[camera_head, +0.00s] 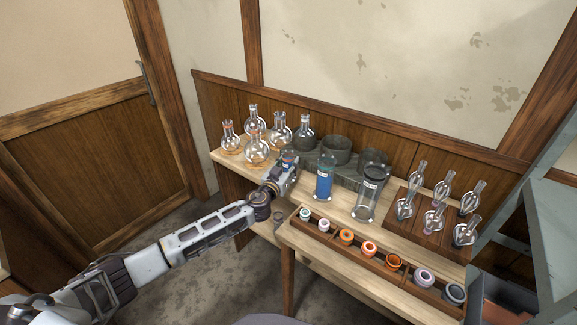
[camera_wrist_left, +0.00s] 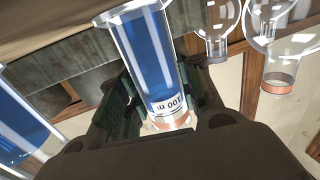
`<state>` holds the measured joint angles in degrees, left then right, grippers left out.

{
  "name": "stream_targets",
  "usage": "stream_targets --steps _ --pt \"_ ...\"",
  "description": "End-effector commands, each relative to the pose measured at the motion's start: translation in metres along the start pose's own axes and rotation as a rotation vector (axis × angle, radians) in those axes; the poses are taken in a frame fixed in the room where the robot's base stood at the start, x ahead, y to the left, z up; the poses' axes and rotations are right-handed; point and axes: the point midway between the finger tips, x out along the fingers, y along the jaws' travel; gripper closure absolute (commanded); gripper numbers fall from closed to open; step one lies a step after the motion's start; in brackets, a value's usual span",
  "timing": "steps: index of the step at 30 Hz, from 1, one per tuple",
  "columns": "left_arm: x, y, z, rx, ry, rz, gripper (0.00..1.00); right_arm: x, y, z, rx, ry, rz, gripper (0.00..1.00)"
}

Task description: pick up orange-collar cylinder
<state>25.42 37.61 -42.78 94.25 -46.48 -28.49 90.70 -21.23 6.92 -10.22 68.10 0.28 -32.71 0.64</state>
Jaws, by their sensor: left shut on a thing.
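The orange-collar cylinder (camera_wrist_left: 150,50) is a clear glass cylinder with blue liquid, a white "100 ml" label and an orange band near its end in the left wrist view. My left gripper (camera_wrist_left: 162,105) is shut on it around the labelled part. In the head view the left gripper (camera_head: 287,167) is at the left part of the bench, and the arm hides most of the held cylinder. I cannot tell whether the cylinder touches the bench. A second blue-filled cylinder (camera_head: 325,178) stands just right of the gripper. My right gripper is not in view.
Several round flasks (camera_head: 256,147) stand behind and left of the gripper. A clear cylinder (camera_head: 367,197) stands further right. A tray of coloured rings (camera_head: 334,248) lines the front edge. A wooden rack of glass bulbs (camera_head: 418,234) is at the right. Grey heating wells (camera_head: 336,150) stand behind.

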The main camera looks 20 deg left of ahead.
Motion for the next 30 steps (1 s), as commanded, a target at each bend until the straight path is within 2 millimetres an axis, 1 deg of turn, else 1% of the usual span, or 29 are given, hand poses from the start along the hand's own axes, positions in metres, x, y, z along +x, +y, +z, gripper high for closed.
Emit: stream_targets --steps 5,14,23,30 --pt "0.000 0.000 -0.004 0.000 0.001 0.000 0.94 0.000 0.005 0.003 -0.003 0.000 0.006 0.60" --pt "0.000 0.000 -0.015 -0.001 0.002 -0.001 0.94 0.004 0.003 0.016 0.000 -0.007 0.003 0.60" --pt "0.000 0.000 -0.032 -0.001 0.003 0.000 0.94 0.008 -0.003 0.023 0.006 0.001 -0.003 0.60" --pt "0.000 0.000 -0.048 0.000 0.003 0.000 0.94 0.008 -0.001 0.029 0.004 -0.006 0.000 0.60"
